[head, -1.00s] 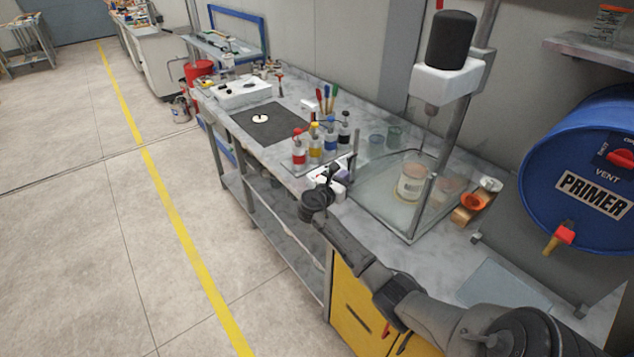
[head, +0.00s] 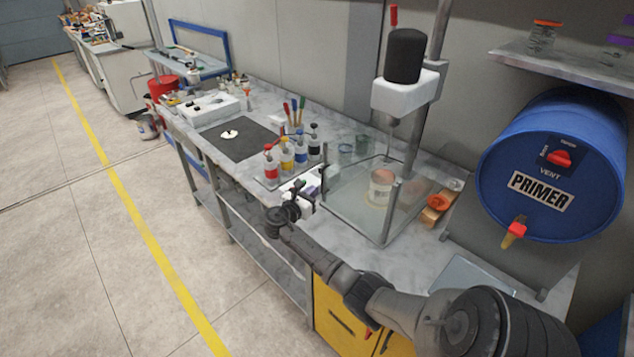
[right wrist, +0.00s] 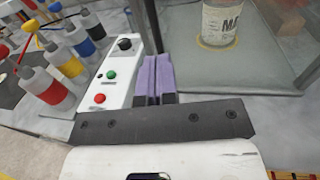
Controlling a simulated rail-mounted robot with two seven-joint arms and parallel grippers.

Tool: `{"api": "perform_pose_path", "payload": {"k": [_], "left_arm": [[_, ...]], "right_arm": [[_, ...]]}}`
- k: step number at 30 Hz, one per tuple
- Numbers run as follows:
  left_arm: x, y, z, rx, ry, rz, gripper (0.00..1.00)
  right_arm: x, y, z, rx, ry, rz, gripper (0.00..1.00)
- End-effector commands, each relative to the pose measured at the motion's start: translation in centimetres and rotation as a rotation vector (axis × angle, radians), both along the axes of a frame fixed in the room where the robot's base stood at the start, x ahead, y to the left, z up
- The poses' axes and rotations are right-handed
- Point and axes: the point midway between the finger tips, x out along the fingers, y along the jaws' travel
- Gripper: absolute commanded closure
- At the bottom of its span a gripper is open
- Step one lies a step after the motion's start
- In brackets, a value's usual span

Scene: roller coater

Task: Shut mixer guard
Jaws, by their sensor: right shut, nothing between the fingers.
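The mixer, with a black motor (head: 404,56) and white head (head: 404,93), stands on the bench. Below it a clear guard with grey corner posts (head: 391,212) surrounds a labelled can (head: 381,188). The can also shows in the right wrist view (right wrist: 221,22). How far the guard is open is hard to tell through its clear panels. My right gripper (head: 314,186) is shut and empty near the guard's front left post. In the right wrist view its purple fingers (right wrist: 153,76) are together beside that post (right wrist: 152,25); contact cannot be told. My left gripper is out of view.
A white control box (right wrist: 112,75) with red and green buttons and a black knob lies just left of the fingers. Several colour bottles (head: 287,155) stand left of it. An orange-topped item (head: 438,203) and the blue primer drum (head: 550,165) are to the right.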

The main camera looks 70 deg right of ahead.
Motion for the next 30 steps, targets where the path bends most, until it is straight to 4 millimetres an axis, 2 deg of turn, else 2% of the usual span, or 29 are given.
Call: {"api": "perform_pose_path", "payload": {"k": [1,6,15,21,30], "left_arm": [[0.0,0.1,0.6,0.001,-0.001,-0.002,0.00],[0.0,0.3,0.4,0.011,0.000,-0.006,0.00],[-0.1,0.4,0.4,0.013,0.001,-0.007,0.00],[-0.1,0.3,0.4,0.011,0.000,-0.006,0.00],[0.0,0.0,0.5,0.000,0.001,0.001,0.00]], "right_arm": [[0.3,1.1,0.2,0.002,-0.001,0.002,1.00],[1.3,4.5,0.1,-0.001,-0.002,0.003,1.00],[2.4,8.7,0.2,0.000,-0.001,0.003,1.00],[2.7,9.8,0.2,-0.002,-0.002,0.001,1.00],[2.8,9.9,0.2,-0.003,-0.007,0.002,1.00]]}}
